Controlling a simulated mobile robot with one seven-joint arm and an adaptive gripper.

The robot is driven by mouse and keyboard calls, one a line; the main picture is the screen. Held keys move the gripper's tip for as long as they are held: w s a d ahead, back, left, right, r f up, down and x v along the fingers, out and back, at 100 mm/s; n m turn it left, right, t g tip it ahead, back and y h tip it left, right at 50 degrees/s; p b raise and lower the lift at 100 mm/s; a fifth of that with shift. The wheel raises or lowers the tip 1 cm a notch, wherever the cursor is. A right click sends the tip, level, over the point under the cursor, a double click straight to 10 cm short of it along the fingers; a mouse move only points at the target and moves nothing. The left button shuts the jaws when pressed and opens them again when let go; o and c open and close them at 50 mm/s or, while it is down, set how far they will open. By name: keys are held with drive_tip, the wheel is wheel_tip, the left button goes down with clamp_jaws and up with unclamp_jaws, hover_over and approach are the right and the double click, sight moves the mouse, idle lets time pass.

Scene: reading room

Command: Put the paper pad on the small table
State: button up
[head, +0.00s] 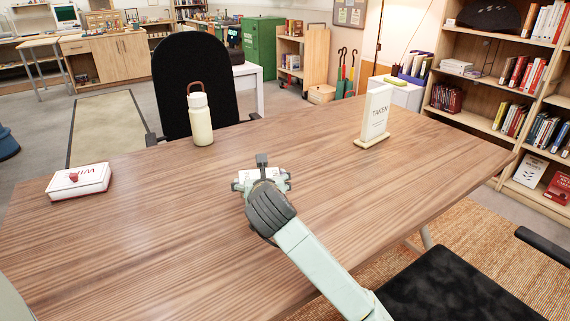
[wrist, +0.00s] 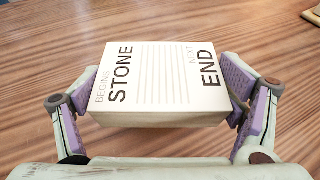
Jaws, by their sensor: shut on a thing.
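The paper pad (wrist: 150,78) is a thick cream block with ruled lines and the words STONE and END on top. My gripper (wrist: 160,92) has its purple-padded fingers on either side of the pad and is shut on it. In the head view, my gripper (head: 262,182) is over the middle of the large wooden table, and the pad is mostly hidden by it. I cannot tell whether the pad touches the wood. A low white table (head: 251,79) stands behind the black chair. I cannot tell if it is the small table.
On the wooden table (head: 140,235) are a white boxed book (head: 80,182), a cream bottle (head: 200,121) and a standing TAKEN sign (head: 375,115). A black chair (head: 203,85) stands behind it, another (head: 450,285) at front right. Bookshelves (head: 480,45) line the right.

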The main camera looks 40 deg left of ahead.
drive_tip(key=w+a+p, duration=0.1)
drive_tip(key=w+p, duration=0.1)
drive_tip(key=w, duration=0.2)
drive_tip(key=w+p, duration=0.2)
drive_tip(key=w, duration=0.3)
drive_tip(key=w+a+f+p, duration=0.1)
drive_tip(key=w+p, duration=0.1)
drive_tip(key=w, duration=0.2)
drive_tip(key=shift+w+a+f, duration=0.1)
drive_tip(key=shift+w+a, duration=0.1)
drive_tip(key=shift+a, duration=0.15)
drive_tip(key=f+p, duration=0.2)
drive_tip(key=shift+w+f, duration=0.35)
drive_tip(key=shift+w, duration=0.05)
drive_tip(key=shift+a+f, duration=0.1)
drive_tip(key=shift+f, duration=0.35)
drive_tip(key=shift+f, duration=0.3)
drive_tip(key=o, duration=1.1)
drive_tip(key=shift+r, duration=0.1)
drive_tip(key=shift+c, duration=0.2)
